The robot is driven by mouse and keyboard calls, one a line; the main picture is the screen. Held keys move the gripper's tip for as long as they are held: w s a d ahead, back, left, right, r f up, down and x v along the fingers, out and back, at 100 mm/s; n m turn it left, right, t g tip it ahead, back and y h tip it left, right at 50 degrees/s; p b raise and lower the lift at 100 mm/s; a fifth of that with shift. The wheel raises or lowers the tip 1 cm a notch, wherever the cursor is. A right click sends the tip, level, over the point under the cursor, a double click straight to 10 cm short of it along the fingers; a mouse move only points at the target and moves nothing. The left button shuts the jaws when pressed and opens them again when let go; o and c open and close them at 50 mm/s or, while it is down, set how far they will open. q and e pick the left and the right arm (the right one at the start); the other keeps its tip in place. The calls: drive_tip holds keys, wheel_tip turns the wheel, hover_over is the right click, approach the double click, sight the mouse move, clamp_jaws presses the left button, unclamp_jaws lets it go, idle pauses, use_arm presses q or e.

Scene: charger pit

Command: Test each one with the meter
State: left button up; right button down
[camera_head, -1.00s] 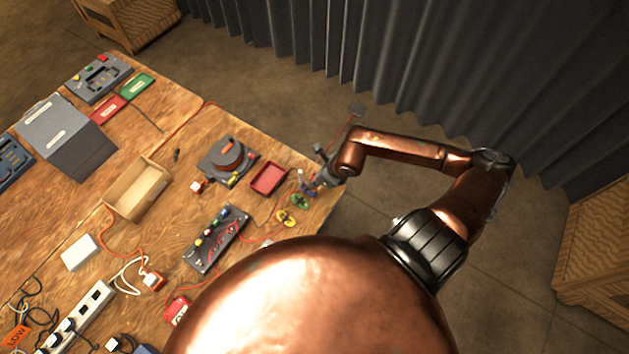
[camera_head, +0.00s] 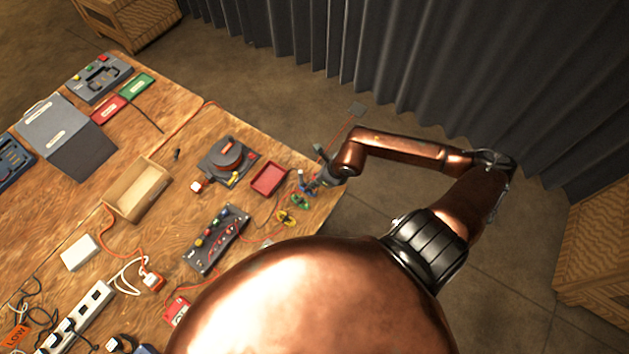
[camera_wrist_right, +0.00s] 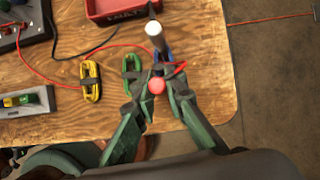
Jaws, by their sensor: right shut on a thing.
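A yellow cable coil (camera_head: 285,217) and a green cable coil (camera_head: 299,202) lie near the table's right edge. Both show in the wrist view, the yellow coil (camera_wrist_right: 91,80) left of the green coil (camera_wrist_right: 131,70). A blue coil (camera_wrist_right: 165,54) shows partly just beyond my fingers. My right gripper (camera_wrist_right: 158,92) is shut on a small red-ended thing (camera_wrist_right: 156,86), over the table near its corner; its body is mostly hidden. A white-tipped dark rod (camera_wrist_right: 154,30) rises beside it. A dark panel with coloured knobs (camera_head: 217,238) lies left of the coils. My left gripper is out of view.
A red tray (camera_head: 269,178) lies behind the coils, beside a round-dial device (camera_head: 228,160). An open wooden box (camera_head: 138,188) and a grey case (camera_head: 66,132) stand farther left. Red cable runs across the table. The corner edge is close to my right gripper.

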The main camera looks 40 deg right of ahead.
drive_tip(key=shift+f+b, duration=0.7)
drive_tip(key=shift+f, duration=0.2)
idle(1.3)
drive_tip(key=c, duration=1.9)
unclamp_jaws()
drive_tip(key=o, duration=0.3)
drive_tip(key=shift+r, duration=0.15)
drive_tip(key=shift+r+p, duration=2.5)
drive_tip(key=shift+r, duration=1.15)
